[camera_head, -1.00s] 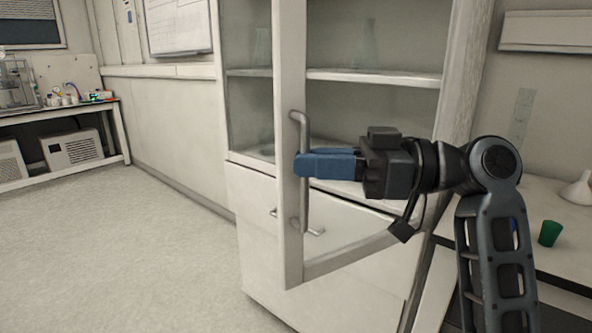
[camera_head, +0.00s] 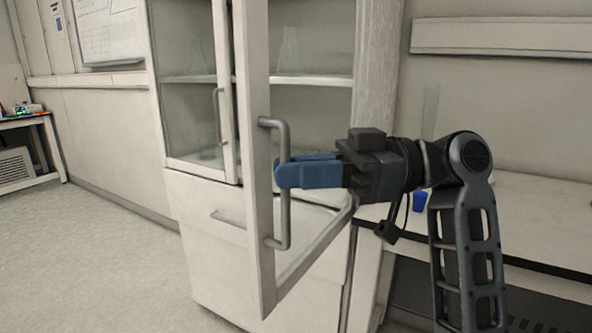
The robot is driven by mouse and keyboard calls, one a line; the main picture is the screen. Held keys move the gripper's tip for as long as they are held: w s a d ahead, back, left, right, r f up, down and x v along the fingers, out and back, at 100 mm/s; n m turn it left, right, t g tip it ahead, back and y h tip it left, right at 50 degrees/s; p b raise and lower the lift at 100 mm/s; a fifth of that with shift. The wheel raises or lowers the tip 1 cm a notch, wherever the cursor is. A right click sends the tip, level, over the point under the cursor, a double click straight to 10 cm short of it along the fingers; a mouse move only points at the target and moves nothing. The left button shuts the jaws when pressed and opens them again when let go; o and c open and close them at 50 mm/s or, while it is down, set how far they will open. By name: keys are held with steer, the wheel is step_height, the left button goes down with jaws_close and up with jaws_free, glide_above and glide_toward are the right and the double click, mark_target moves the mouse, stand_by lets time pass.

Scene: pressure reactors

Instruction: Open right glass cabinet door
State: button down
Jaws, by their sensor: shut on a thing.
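The right glass cabinet door (camera_head: 257,214) stands open and swung out toward me, with its pale frame seen at a steep angle. Its grey bar handle (camera_head: 285,225) is upright on the door's free edge. My gripper (camera_head: 284,174) has blue fingers shut on this handle at about its middle. The left glass door (camera_head: 196,120) is closed, and its own handle (camera_head: 219,115) shows behind the right door. The cabinet (camera_head: 160,130) shows shelves with glassware behind the glass.
A drawer handle (camera_head: 228,219) sticks out below the left door. A bench (camera_head: 520,215) stands right of the cabinet, with a blue cup (camera_head: 420,201) near my arm. The floor (camera_head: 90,260) at left is clear.

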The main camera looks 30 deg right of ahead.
steer(key=shift+w+d, duration=0.1)
steer(key=shift+d, duration=0.15)
steer(key=c, duration=1.4)
jaws_free()
steer(key=shift+c, duration=0.2)
steer(key=v, duration=0.7)
steer(key=shift+d, duration=0.35)
steer(key=shift+f, duration=0.1)
